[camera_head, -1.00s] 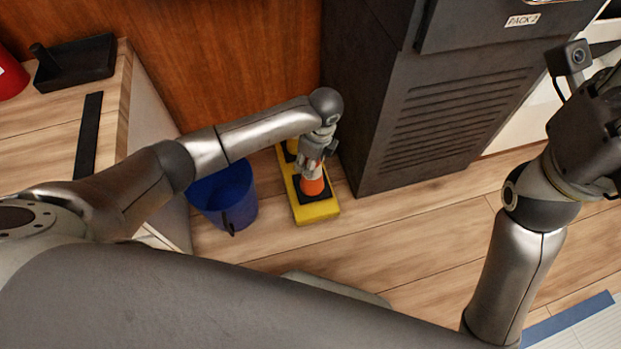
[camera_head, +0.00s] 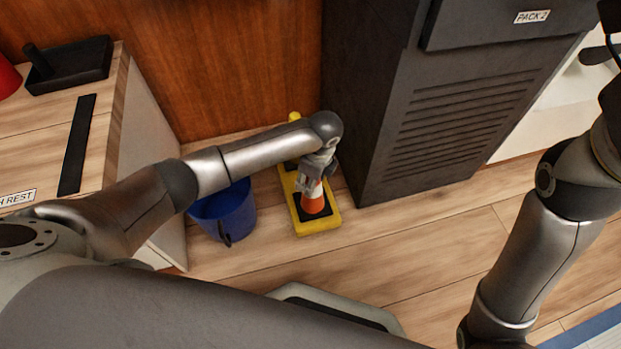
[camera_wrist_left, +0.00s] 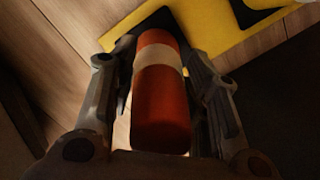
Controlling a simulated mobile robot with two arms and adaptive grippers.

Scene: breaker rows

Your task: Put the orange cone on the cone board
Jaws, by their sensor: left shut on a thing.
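The orange cone (camera_head: 313,200) with a white band is at the near end of the yellow cone board (camera_head: 318,226), over a black square patch. My left gripper (camera_head: 313,182) is shut on the cone from above. In the left wrist view, the cone (camera_wrist_left: 160,95) stands between the two fingers of my left gripper (camera_wrist_left: 160,100), with the yellow board (camera_wrist_left: 200,22) beyond it. I cannot tell whether the cone's base touches the board. My right arm shows at the right, but its gripper is out of view.
A blue bucket (camera_head: 228,212) stands on the floor just left of the board. A dark cabinet (camera_head: 420,120) rises close on its right. A wooden counter (camera_head: 30,140) with a black tray (camera_head: 72,66) is at the left. The floor right of the board is clear.

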